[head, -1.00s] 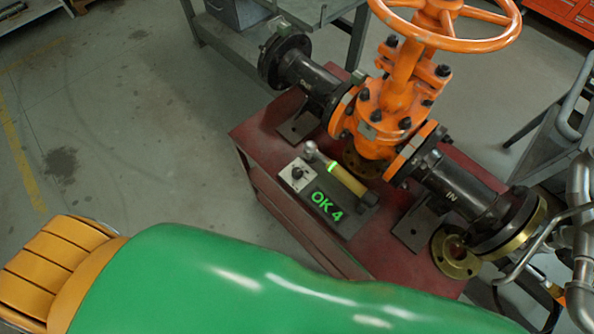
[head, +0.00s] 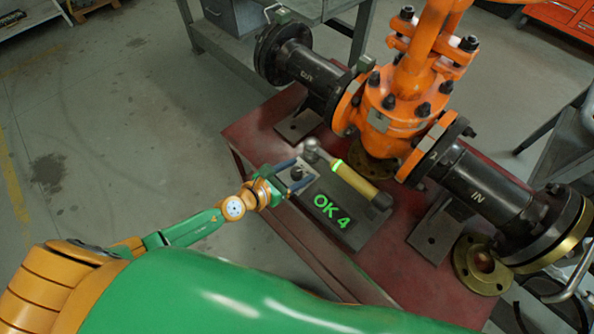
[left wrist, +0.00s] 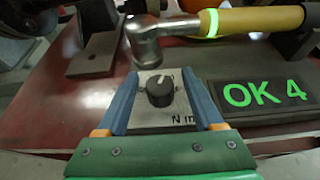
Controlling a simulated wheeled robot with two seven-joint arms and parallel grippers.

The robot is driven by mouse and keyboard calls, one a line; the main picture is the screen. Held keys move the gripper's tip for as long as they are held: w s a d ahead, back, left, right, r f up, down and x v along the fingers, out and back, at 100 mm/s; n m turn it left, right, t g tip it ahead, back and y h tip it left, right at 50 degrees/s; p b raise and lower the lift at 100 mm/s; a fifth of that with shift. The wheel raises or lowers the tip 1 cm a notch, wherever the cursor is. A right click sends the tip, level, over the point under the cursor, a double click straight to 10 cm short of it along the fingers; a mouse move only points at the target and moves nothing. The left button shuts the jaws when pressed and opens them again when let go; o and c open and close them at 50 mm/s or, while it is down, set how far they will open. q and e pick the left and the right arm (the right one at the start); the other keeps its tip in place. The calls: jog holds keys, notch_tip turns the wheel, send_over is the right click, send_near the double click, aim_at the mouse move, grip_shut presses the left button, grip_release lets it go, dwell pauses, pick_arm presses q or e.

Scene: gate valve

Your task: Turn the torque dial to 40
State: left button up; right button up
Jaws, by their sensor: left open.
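The torque dial (left wrist: 160,88) is a small black knob with a pale pointer line on a grey plate (left wrist: 155,118). It sits at the left end of a dark block on the red bench. In the left wrist view it lies between the blue fingers of my left gripper (left wrist: 162,95), which is open and shows a gap on both sides. In the head view my left gripper (head: 290,179) reaches the plate from the left, partly covering it. A dark display (head: 333,210) reads "OK 4" in green. My right gripper is not in view.
A tool with a metal head and yellow handle (head: 354,180) lies on the block just behind the dial. The orange valve (head: 395,100) and black pipe (head: 482,197) stand behind and right. The red bench (head: 265,130) has bare room at the left.

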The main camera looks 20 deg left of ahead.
pick_arm(q)
grip_shut()
jog(key=shift+s+r+n+t+y+p, duration=0.1)
jog(key=shift+r+n+t+y+p, duration=0.3)
jog(key=shift+p, duration=0.6)
jog(key=shift+f+n+y+p, duration=0.15)
jog(key=shift+n+y+p, duration=0.65)
jog(key=shift+n+p, duration=0.1)
jog(key=shift+n+t+y, duration=0.3)
jog(key=shift+n+y, duration=0.1)
jog(key=shift+y, duration=0.1)
jog(key=n+y, duration=0.2)
jog(key=shift+f+y+p, duration=0.25)
jog(key=shift+y+p, duration=0.1)
jog(key=shift+y, duration=0.05)
jog(key=shift+n+y+b, duration=0.45)
jog(key=shift+n+y, duration=1.15)
jog(key=shift+y, duration=0.4)
grip_release()
jog(key=shift+a, duration=0.1)
